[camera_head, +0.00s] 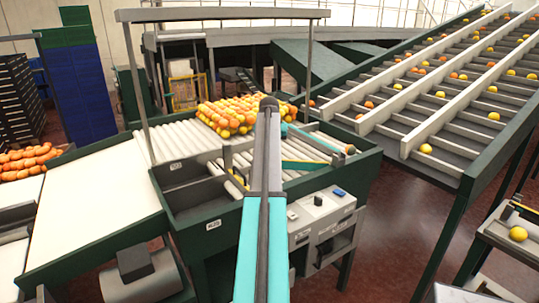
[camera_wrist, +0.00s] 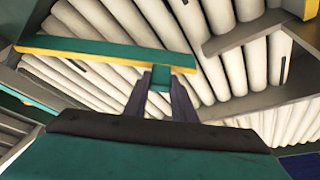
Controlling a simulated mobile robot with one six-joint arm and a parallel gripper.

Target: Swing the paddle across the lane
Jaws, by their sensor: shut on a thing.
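The paddle is a long green bar with a yellow edge (camera_wrist: 90,51). In the wrist view it lies across the white rollers of the lane (camera_wrist: 212,55), from the left to just right of the middle. My gripper (camera_wrist: 160,92) has its dark fingers shut on a small green grip at the paddle's right end. In the head view the paddle (camera_head: 304,165) shows partly, right of my arm, over the roller bed (camera_head: 180,140). My arm covers part of the bed there, and I cannot make out my gripper.
A heap of oranges (camera_head: 232,112) lies on the rollers behind my arm. A grey control box (camera_head: 322,218) is fixed to the green frame at the front. A sloping conveyor (camera_head: 440,100) with scattered fruit rises at right. A metal gantry (camera_head: 222,15) spans the bed.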

